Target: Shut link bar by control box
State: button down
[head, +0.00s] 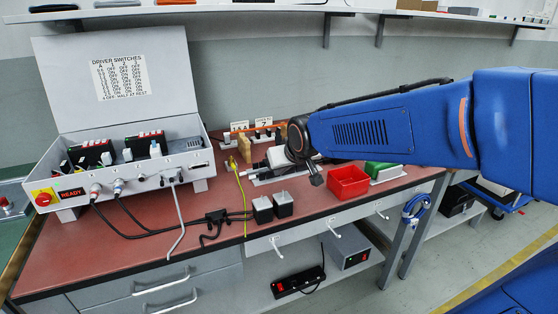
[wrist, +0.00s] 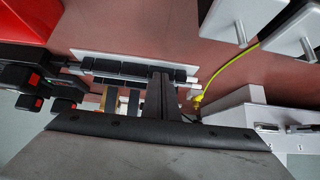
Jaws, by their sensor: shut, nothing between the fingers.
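The grey control box (head: 128,172) stands open on the left of the red bench, its lid upright with a switch table and its front reading READY. Its edge shows at lower right in the wrist view (wrist: 240,118). Just right of it, at the back, small link units (head: 263,134) with white cards and orange and black parts are partly covered by my arm; the link bar's position is not clear. My gripper (wrist: 162,80) is shut and empty, its dark fingers over a pale strip with black blocks (wrist: 125,68). In the head view my arm hides most of the gripper.
Two small dark boxes (head: 273,206) stand near the front edge. A yellow cable (head: 240,196) and black cables cross the bench. A shelf (head: 240,10) runs above.

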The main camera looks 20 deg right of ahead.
jog(key=shift+s+f, duration=0.25)
jog(key=shift+f, duration=0.4)
jog(key=shift+s+f, duration=0.2)
jog(key=shift+f, duration=0.4)
jog(key=shift+w+f, duration=0.2)
jog(key=shift+w, duration=0.05)
jog(key=shift+r, duration=0.15)
jog(key=shift+w+r, duration=0.1)
